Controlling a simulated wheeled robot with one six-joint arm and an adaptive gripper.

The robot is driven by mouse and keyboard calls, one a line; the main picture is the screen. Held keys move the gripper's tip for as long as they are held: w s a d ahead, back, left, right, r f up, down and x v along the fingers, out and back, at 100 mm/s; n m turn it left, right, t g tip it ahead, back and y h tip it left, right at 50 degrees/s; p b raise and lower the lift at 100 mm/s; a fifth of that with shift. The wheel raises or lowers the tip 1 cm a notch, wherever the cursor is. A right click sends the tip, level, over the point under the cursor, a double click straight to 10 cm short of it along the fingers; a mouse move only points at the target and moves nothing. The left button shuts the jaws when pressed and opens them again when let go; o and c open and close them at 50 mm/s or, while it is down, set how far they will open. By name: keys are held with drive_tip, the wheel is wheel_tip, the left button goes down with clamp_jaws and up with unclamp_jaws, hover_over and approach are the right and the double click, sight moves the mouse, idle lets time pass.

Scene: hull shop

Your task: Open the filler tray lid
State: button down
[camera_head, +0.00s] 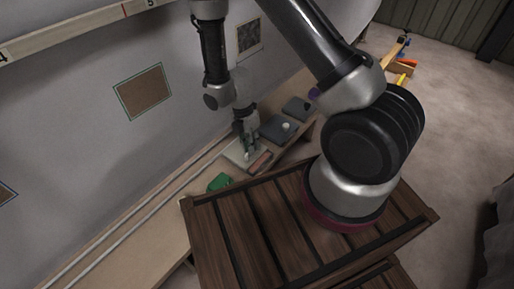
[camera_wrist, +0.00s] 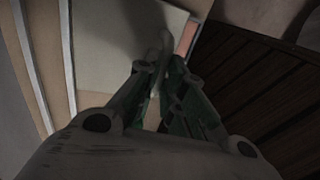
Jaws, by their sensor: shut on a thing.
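The filler tray lid appears to be the pale flat panel (camera_head: 236,154) on the bench along the wall. It fills the upper middle of the wrist view (camera_wrist: 100,45). My gripper (camera_head: 248,154) points down at this lid, with its fingertips close together at the lid's surface. In the wrist view my gripper (camera_wrist: 160,75) is shut on a small pale knob (camera_wrist: 165,42) of the lid, mostly hidden and in shadow. The lid looks flat; I cannot tell whether any gap shows at its edge.
Beside the pale lid lies a reddish-brown block (camera_head: 260,162). A grey tray with a pale knob (camera_head: 280,128) and a darker tray (camera_head: 298,107) stand farther along the bench. A green object (camera_head: 219,182) lies nearer. The wall (camera_head: 90,110) is close behind.

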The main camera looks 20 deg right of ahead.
hover_over(235, 145)
drive_tip(key=w, duration=0.1)
drive_tip(key=shift+w+a, duration=0.1)
drive_tip(key=shift+a, duration=0.1)
drive_tip(key=c, duration=1.5)
unclamp_jaws()
drive_tip(key=r, duration=0.4)
drive_tip(key=w+r, duration=0.1)
drive_tip(key=r, duration=0.3)
drive_tip(key=w+a+r, duration=0.1)
drive_tip(key=r, duration=0.2)
drive_tip(key=shift+r, duration=0.4)
